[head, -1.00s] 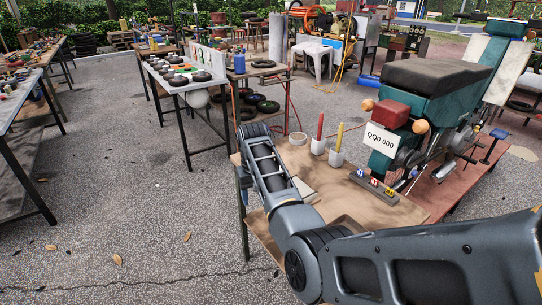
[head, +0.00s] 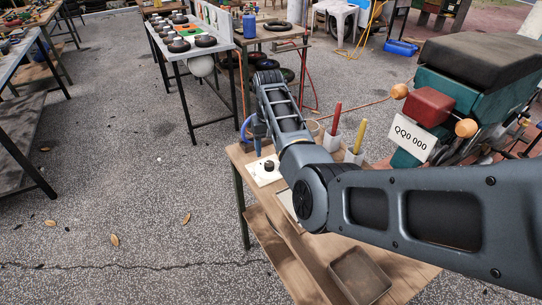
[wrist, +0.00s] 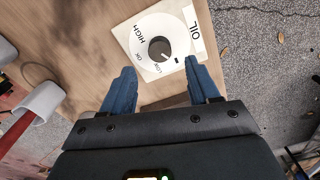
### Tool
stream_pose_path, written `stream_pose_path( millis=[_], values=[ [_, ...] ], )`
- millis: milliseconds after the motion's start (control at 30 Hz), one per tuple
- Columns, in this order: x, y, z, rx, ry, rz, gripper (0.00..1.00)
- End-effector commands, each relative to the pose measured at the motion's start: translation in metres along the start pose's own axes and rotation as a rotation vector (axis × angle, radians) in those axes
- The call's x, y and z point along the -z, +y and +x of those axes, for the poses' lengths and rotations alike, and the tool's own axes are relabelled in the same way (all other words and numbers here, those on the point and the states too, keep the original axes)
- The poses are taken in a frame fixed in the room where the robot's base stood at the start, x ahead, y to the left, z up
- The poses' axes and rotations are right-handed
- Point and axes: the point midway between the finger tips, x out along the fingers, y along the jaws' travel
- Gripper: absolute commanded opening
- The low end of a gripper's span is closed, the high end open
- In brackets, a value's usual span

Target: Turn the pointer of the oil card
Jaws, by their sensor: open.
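The oil card (wrist: 190,32) is a white square lying on the wooden table, with a round dial marked HIGH, OK and LOW and the word OIL at one edge. Its dark round knob, the pointer (wrist: 160,49), sits at the dial's middle; a small pale mark on it faces the lower right, near the LOW side. The card (head: 257,177) and the knob (head: 269,166) also show in the head view. My gripper (wrist: 163,80) is open and empty, its blue fingers spread wider than the knob, short of it in the picture. In the head view, my gripper (head: 256,142) hangs beside the card.
Two white cups (head: 331,140) holding a red and a yellow stick stand behind my arm. A motorbike with a plate (head: 411,141) is at the right. A brown tray (head: 360,276) lies at the table's near end. A white cup (wrist: 43,100) is left of my gripper.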

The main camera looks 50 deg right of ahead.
Motion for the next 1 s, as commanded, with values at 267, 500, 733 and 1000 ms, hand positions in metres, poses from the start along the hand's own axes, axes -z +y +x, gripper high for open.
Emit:
stream_pose_path(
  millis=[267,500,733,1000],
  values=[
    [0.000,0.001,0.043,0.000,-0.002,0.001,0.60],
    [0.000,0.000,0.058,0.000,-0.001,0.001,0.60],
    [0.000,0.000,0.058,0.000,0.000,0.001,0.60],
    [0.000,0.000,0.058,0.000,0.000,0.001,0.36]
  ],
)
